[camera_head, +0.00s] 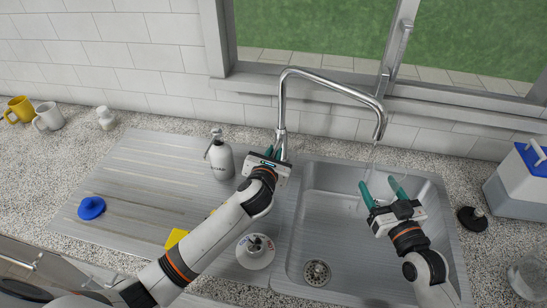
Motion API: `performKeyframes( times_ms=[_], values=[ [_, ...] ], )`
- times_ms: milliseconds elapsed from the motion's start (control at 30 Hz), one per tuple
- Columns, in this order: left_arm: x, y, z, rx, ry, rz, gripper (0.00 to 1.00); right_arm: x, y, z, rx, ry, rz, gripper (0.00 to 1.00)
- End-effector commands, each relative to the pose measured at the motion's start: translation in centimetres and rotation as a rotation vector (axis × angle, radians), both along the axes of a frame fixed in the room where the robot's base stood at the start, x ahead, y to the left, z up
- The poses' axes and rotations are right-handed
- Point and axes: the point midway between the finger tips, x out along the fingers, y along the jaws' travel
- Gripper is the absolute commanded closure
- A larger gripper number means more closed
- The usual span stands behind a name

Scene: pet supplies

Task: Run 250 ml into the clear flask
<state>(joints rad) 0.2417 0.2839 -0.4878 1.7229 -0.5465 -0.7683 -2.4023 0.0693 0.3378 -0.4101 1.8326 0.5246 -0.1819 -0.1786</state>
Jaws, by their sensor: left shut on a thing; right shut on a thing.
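The chrome tap (332,82) arches over the sink, its spout pointing down. A thin pale streak (373,155) below the spout looks like running water. My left gripper (271,153) is shut at the base of the tap, apparently on its lever, which the gripper mostly hides. My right gripper (382,188) is in the sink's upper right part, under the spout. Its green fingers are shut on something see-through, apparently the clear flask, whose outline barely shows. I cannot make out a water level or any marks on it.
The steel sink basin (325,235) has a drain (317,272). A soap bottle (221,158), a blue object (91,208) and a white round item (255,252) stand left. A black plug (472,219), a cool box (520,182) and a clear vessel (530,275) are right.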

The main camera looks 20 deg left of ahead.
Motion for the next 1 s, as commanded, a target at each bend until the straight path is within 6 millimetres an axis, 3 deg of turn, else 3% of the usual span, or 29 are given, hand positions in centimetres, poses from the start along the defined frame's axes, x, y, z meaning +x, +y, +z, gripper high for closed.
performKeyframes(
  times_ms=[33, 400, 1000],
  values=[
    [0.4, 0.3, 1.1, 0.003, 0.006, 0.001, 1.00, 0.0, 0.0, 0.1, 0.000, -0.001, 0.000, 0.62],
    [1.1, 0.2, 2.4, -0.013, 0.194, -0.002, 1.00, 0.0, 0.0, 0.1, 0.000, -0.001, 0.000, 0.62],
    [1.4, 0.2, 2.8, -0.022, 0.296, -0.004, 1.00, 0.0, 0.0, 0.1, 0.000, -0.001, 0.000, 0.62]
  ],
)
